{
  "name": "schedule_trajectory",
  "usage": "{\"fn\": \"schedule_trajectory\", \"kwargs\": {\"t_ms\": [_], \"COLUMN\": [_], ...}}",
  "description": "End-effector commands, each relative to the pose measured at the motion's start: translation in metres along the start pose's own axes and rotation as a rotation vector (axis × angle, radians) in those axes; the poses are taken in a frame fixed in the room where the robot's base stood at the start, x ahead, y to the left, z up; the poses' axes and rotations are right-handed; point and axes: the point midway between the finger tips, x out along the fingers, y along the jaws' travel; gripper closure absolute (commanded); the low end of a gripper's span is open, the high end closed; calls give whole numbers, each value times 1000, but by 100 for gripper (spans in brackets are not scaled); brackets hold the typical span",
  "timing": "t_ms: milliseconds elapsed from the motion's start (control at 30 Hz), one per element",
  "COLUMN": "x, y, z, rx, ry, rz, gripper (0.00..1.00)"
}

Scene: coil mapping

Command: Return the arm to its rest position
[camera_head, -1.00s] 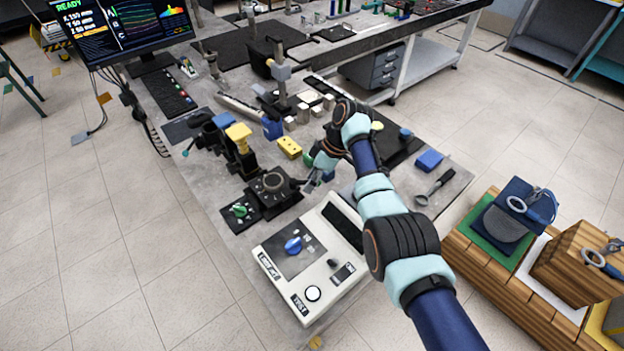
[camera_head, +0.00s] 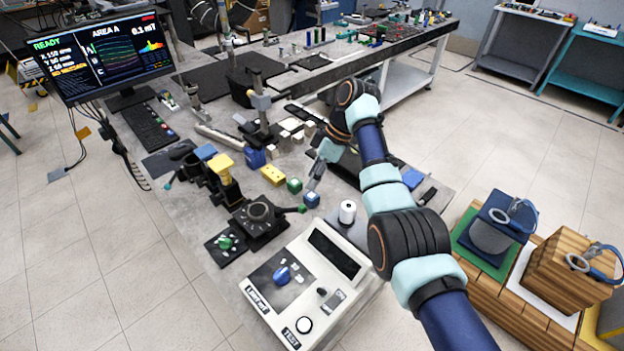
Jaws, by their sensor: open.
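My arm (camera_head: 385,190) reaches up from the lower right over the workbench (camera_head: 190,225), bends at the top and turns down. My gripper (camera_head: 313,184) hangs at its end, small in the view, with its jaws open and pointing down. Nothing shows held in the jaws. My arm hides part of the bench behind it.
Wooden crates (camera_head: 570,265) stand right. Floor between is clear.

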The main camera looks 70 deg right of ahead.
Motion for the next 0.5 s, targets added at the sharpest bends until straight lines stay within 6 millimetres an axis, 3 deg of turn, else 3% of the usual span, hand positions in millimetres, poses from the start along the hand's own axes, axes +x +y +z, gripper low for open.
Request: {"fn": "schedule_trajectory", "kwargs": {"t_ms": [433,500], "x": [0,8], "y": [0,-2], "z": [0,-6], "rx": [0,-3], "ry": [0,-2], "rz": [0,7], "gripper": [54,54]}}
